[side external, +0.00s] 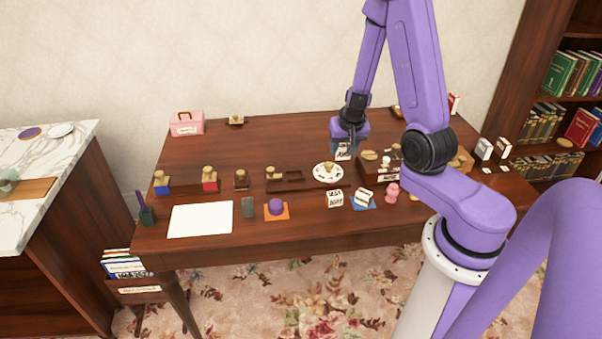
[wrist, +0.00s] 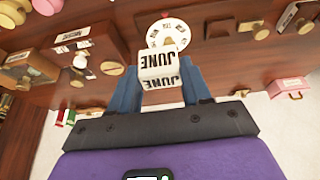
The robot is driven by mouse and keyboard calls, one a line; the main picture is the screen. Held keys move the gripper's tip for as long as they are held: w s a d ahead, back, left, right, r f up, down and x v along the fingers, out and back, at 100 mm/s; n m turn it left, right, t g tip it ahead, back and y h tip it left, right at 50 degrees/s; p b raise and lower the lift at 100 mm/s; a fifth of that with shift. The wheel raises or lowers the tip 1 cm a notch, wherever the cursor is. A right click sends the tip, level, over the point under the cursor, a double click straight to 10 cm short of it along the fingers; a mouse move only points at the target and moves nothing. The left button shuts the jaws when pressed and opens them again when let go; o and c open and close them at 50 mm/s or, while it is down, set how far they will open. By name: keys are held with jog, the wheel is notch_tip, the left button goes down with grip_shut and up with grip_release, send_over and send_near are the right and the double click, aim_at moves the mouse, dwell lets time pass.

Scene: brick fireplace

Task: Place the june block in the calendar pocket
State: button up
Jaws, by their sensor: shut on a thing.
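The june block is white with JUNE in black letters on its faces. It sits between the two blue fingers of my gripper (wrist: 160,88) in the wrist view (wrist: 158,62). In the side external view my gripper (side external: 343,143) holds the block (side external: 342,152) over the back middle of the table, behind a round white dial (side external: 320,174). My gripper is shut on the block. A dark wooden holder with a white label (side external: 372,176) stands right of the dial; I cannot tell whether it is the calendar. I cannot make out the pocket.
A dark tray (side external: 291,186) lies left of the dial. A pink box (side external: 187,123) stands at the back left.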

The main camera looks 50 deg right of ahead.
jog(key=w+a, duration=0.2)
jog(key=a, duration=0.6)
send_near(292, 175)
jog(key=shift+w+d+f, duration=0.35)
jog(key=shift+d+f, duration=0.05)
jog(key=shift+d, duration=0.15)
jog(key=shift+w+f, duration=0.1)
jog(key=shift+f, duration=1.5)
jog(key=shift+f, duration=0.1)
jog(key=o, duration=1.1)
